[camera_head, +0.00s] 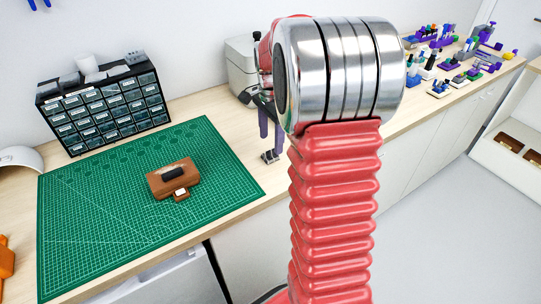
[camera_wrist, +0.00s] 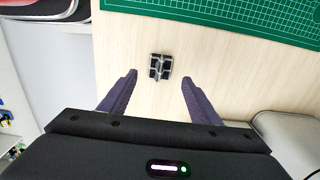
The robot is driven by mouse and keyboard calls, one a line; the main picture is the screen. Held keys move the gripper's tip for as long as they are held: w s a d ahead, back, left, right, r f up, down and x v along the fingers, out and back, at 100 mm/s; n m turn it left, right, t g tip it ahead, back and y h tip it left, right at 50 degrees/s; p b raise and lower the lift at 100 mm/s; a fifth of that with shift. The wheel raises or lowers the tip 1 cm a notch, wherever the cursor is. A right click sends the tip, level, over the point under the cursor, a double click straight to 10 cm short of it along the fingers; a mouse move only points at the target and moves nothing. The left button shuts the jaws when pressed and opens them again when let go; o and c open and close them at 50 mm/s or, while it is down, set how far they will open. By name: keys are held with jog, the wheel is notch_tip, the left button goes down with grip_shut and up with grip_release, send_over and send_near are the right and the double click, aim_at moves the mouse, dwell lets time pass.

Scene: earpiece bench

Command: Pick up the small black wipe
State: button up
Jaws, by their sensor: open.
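A small black piece (camera_head: 174,172), which looks like the wipe, lies on top of a brown case (camera_head: 159,184) on the green mat. A small white piece (camera_head: 181,192) sits at the case's front. My gripper (camera_head: 270,130) is to the right of the mat, away from the case. In the wrist view my gripper (camera_wrist: 159,78) is open, with nothing between its purple fingers. A small dark grey-and-black object (camera_wrist: 159,67) stands on the bare bench beyond the fingertips; it also shows in the head view (camera_head: 270,157). The case and black piece are outside the wrist view.
The green cutting mat (camera_head: 100,215) covers the left of the bench, mostly bare. A black drawer cabinet (camera_head: 104,112) stands behind it. A grey machine (camera_head: 242,65) is at the wall behind my arm. Several small coloured items (camera_head: 440,60) crowd the far right bench.

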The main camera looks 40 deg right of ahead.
aim_at(270, 150)
jog(key=shift+a+f, duration=0.15)
jog(key=shift+f, duration=2.4)
jog(key=c, duration=1.1)
jog(key=shift+r, duration=0.1)
notch_tip(270, 150, up, 10)
jog(key=shift+f, duration=0.1)
